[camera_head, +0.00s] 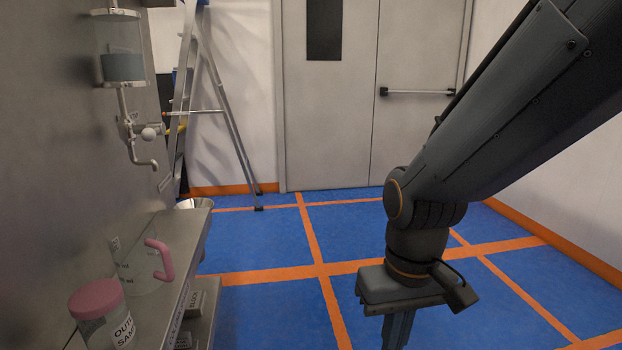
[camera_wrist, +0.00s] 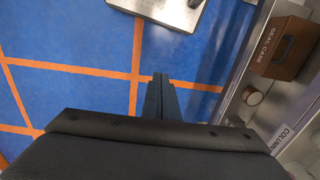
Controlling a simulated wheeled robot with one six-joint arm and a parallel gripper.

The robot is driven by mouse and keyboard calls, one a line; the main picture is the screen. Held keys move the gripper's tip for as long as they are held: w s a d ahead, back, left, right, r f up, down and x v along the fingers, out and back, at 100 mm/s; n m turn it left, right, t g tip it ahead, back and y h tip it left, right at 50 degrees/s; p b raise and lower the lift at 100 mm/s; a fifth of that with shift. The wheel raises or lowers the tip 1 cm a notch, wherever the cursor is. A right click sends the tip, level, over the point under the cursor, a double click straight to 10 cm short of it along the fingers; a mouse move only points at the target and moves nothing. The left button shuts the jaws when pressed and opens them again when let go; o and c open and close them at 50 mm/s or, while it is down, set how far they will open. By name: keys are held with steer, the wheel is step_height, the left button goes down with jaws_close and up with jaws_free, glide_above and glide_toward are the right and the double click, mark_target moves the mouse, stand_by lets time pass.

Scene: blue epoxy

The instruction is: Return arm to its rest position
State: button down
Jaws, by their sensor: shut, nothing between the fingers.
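My gripper (camera_head: 398,335) hangs from my arm at the right of the head view, pointing down over the blue floor. Its fingertips run off the bottom edge there. In the wrist view my gripper (camera_wrist: 160,82) shows its two dark fingers together, with nothing between them. The floor lies below the fingers. The gripper is apart from the bench and touches nothing that I can see.
At left, a steel bench (camera_head: 178,262) carries a pink-lidded jar (camera_head: 97,305) and a pink-handled jug (camera_head: 140,268). A glass vessel with a tap (camera_head: 121,60) hangs above. A stepladder (camera_head: 215,95) stands behind. The wrist view shows a brown case (camera_wrist: 284,47). The floor (camera_head: 270,240) is clear.

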steer(key=s+d+r+m+p, duration=0.1)
steer(key=d+r+m+p, duration=0.1)
steer(key=d+r+p, duration=0.4)
steer(key=r+p, duration=0.1)
steer(key=p, duration=0.3)
steer(key=shift+d+r, duration=0.3)
steer(key=shift+d, duration=0.1)
steer(key=shift+a, duration=0.1)
